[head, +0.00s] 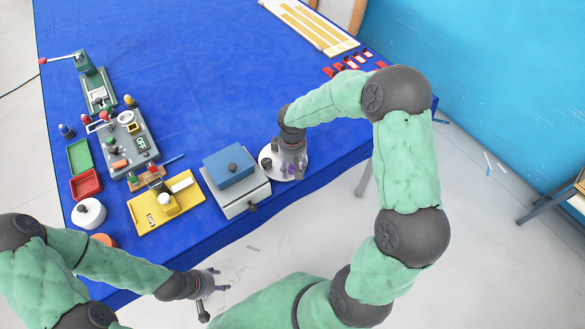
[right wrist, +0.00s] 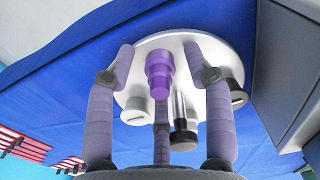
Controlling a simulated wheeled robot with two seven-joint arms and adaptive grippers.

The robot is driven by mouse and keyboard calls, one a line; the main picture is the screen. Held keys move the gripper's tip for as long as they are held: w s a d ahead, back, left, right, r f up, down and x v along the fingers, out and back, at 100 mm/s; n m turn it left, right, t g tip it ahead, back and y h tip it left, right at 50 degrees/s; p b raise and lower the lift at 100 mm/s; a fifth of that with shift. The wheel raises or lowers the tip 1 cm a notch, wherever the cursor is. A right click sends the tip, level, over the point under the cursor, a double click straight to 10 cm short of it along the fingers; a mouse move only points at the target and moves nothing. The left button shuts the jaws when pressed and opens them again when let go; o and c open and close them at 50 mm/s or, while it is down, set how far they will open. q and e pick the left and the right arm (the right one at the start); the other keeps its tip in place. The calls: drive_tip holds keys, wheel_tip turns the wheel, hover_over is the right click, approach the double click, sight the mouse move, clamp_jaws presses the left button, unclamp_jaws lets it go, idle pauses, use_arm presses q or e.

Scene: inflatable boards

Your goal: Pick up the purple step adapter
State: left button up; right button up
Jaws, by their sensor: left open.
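The purple step adapter (right wrist: 160,76) is a stepped cylinder standing on a round white plate (right wrist: 215,50) in the right wrist view. My right gripper (right wrist: 158,52) is open, its fingers spread around the adapter with gaps to either side. In the head view my right gripper (head: 291,166) is over the white plate (head: 267,153) at the table's near right edge and largely hides the adapter. My left gripper (head: 211,283) is open and empty, off the table's near edge.
A grey box with a blue top (head: 228,166) stands just left of the plate. The blue table (head: 200,60) is bare behind it.

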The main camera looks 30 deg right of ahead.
drive_tip(key=c, duration=0.7)
drive_tip(key=shift+o, duration=0.2)
drive_tip(key=shift+r, duration=0.15)
